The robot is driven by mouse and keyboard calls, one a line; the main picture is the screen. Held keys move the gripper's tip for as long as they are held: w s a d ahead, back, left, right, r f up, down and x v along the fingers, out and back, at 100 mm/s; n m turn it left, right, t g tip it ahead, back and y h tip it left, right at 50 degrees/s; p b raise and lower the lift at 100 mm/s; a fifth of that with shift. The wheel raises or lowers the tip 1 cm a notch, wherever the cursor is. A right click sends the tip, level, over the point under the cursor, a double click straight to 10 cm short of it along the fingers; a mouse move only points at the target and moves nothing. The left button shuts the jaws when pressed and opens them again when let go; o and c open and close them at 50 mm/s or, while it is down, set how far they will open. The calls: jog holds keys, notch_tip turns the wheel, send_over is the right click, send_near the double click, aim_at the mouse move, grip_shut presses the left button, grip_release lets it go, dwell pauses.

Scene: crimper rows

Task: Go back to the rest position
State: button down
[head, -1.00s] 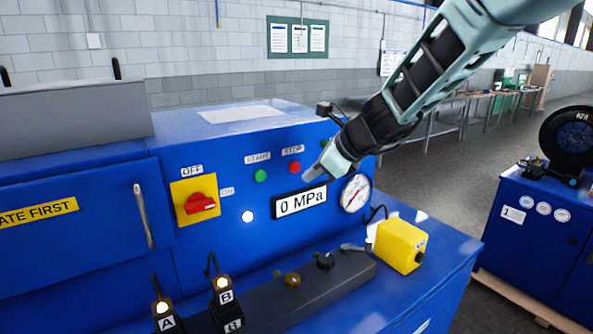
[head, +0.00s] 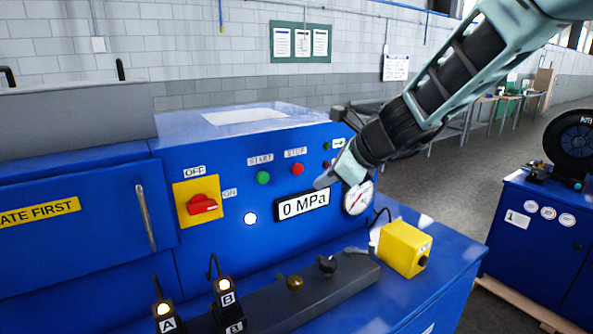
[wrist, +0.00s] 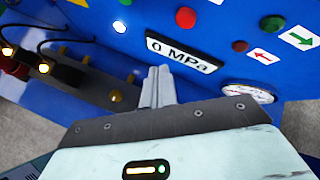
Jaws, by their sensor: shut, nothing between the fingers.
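My gripper (head: 322,182) is in front of the right part of the blue machine (head: 300,230), at the upper right of the head view. Its fingers are together and hold nothing. In the wrist view the shut fingers (wrist: 158,86) point at the panel just below the 0 MPa display (wrist: 184,52). In the head view the display (head: 303,203) is just left of and below the fingertips. My gripper appears apart from the panel, but the exact gap is hard to tell. The round gauge (head: 358,197) is partly hidden behind my gripper.
The panel has a red rotary switch (head: 202,204), a green START button (head: 263,177) and a red STOP button (head: 297,169). A yellow box (head: 405,248) and a dark valve block (head: 310,290) sit on the ledge below. Another blue cabinet (head: 535,235) stands at the right, across open floor.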

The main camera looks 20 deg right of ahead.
jog(key=s+a+f+n+g+b, duration=0.25)
jog(key=s+a+f+n, duration=0.2)
jog(key=s+n, duration=0.3)
jog(key=s+a+f+n+g+b, duration=0.25)
jog(key=s+a+f+n, duration=0.2)
jog(key=s+n, duration=0.3)
jog(key=s+d+f+n+g+h+b, duration=0.1)
jog(key=s+f+n, duration=0.3)
jog(key=s+n, duration=0.4)
jog(key=s+f+n+g+h+b, duration=0.1)
jog(key=s+f+n+h, duration=0.3)
jog(key=s+n, duration=0.4)
jog(key=shift+s+d+n+g+b, duration=0.35)
jog(key=shift+n+b, duration=0.25)
jog(key=shift+n, duration=0.3)
